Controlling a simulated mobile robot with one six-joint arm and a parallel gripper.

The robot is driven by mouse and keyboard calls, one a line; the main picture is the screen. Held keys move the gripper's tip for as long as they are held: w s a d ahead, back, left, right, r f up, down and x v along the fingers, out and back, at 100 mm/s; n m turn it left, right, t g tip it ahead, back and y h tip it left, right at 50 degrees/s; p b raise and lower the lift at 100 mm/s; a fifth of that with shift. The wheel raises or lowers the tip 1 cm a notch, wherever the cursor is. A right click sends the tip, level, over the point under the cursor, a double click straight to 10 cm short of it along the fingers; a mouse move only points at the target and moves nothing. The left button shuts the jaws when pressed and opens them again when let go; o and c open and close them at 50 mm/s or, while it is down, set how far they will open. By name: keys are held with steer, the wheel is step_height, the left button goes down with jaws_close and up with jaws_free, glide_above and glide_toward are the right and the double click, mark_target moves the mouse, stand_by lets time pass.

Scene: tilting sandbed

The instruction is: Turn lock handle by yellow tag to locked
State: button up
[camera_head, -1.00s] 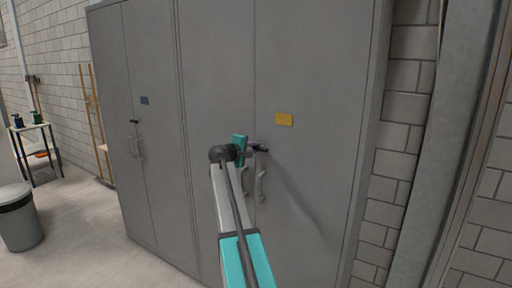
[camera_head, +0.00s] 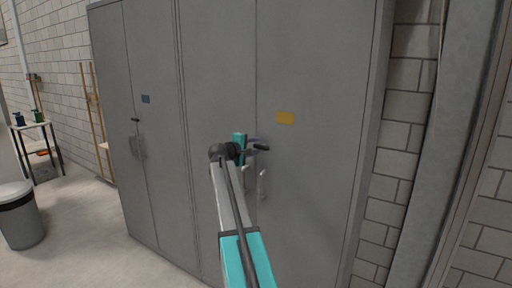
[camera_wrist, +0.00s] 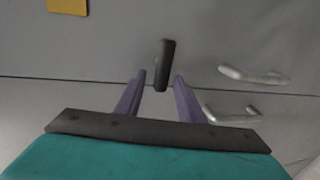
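The yellow tag (camera_head: 285,118) is on the right-hand cabinet's right door, and it also shows at the top left of the wrist view (camera_wrist: 68,6). The black lock handle (camera_head: 261,147) sits below and left of the tag, near the door seam. In the wrist view the lock handle (camera_wrist: 164,64) stands between and just beyond the fingertips, its long side across the seam. My gripper (camera_wrist: 157,82) is open, with one purple finger on each side of the handle's near end. Whether either finger touches it I cannot tell. In the head view my arm hides part of the gripper.
Two silver door pulls (camera_wrist: 254,76) (camera_wrist: 233,115) lie to the right in the wrist view, close to the right finger. A second cabinet with a blue tag (camera_head: 145,99) and its own black handle (camera_head: 135,120) stands left. A grey bin (camera_head: 20,218) is at far left.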

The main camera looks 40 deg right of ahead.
steer(key=shift+b+v, duration=0.3)
steer(key=shift+v, duration=0.5)
steer(key=b+v, duration=0.2)
steer(key=v, duration=1)
steer(key=shift+b, duration=0.3)
steer(key=shift+r, duration=0.1)
